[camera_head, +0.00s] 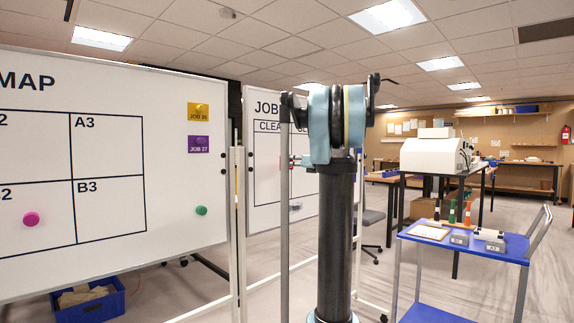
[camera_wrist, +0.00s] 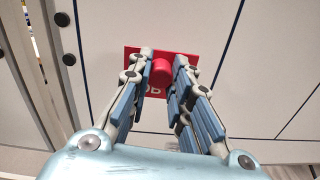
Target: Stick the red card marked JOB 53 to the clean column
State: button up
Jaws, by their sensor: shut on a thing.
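The red card (camera_wrist: 160,94) is in the wrist view, with a round red knob on its face and part of its lettering, "OB", showing. My gripper (camera_wrist: 160,70) is shut on this knob, and its fingers cover parts of the card. The card is in front of the white job board (camera_wrist: 262,60), between two dark vertical lines, in the column nearest the board's left edge. I cannot tell whether it touches the board.
A MAP whiteboard (camera_head: 165,215) on the left holds a yellow JOB card (camera_head: 198,112), a purple JOB 27 card (camera_head: 198,143), a pink magnet (camera_head: 31,219) and a green magnet (camera_head: 201,210). A blue cart (camera_head: 500,250) stands right. A blue bin (camera_head: 90,305) is below left.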

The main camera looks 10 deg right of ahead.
aim_at(282, 159)
jog(key=shift+a, duration=0.55)
jog(key=shift+w+a+r, duration=0.1)
jog(key=shift+w+a, duration=0.05)
jog(key=shift+x, duration=2.4)
jog(key=shift+o, duration=1.1)
jog(key=shift+c, duration=0.2)
